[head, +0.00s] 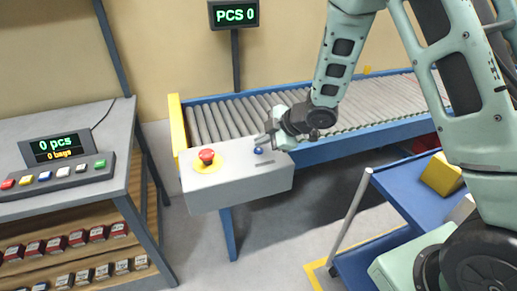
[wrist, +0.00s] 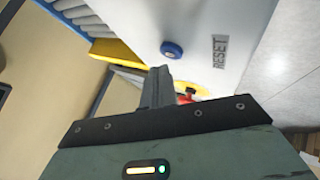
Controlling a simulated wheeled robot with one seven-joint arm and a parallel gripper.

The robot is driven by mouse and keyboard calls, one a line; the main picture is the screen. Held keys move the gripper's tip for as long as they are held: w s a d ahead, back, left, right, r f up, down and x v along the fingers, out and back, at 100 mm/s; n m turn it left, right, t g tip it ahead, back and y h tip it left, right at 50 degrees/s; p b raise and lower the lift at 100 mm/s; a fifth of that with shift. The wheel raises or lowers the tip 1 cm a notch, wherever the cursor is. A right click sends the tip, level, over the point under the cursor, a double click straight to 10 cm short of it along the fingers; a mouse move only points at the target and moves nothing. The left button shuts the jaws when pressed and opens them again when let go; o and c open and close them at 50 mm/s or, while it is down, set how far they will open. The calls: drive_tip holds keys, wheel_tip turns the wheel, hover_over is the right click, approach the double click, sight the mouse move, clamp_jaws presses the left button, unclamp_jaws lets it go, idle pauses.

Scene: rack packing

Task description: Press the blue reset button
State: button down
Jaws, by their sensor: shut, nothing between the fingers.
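The blue reset button (head: 258,150) sits on the grey control box (head: 235,188) at the end of the roller conveyor. In the wrist view the blue button (wrist: 172,49) shows just beyond my fingertips, beside the word RESET (wrist: 219,51) on the panel. My gripper (head: 262,139) is shut and empty, close to the button. In the wrist view its closed fingers (wrist: 159,76) point toward the button, with a small gap in the picture. I cannot tell whether they touch it.
A red emergency button (head: 207,156) on a yellow base stands left of the blue one. The roller conveyor (head: 235,112) runs behind, with a PCS 0 display (head: 235,14) above. A bench with a coloured button panel (head: 58,177) is at left, a blue cart (head: 405,195) at right.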

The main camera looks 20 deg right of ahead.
sight(262, 150)
drive_tip(key=shift+r, duration=0.1)
wheel_tip(262, 150, up, 5)
drive_tip(key=p, duration=0.4)
drive_tip(key=shift+f, duration=0.2)
drive_tip(key=shift+r, duration=0.1)
idle(0.4)
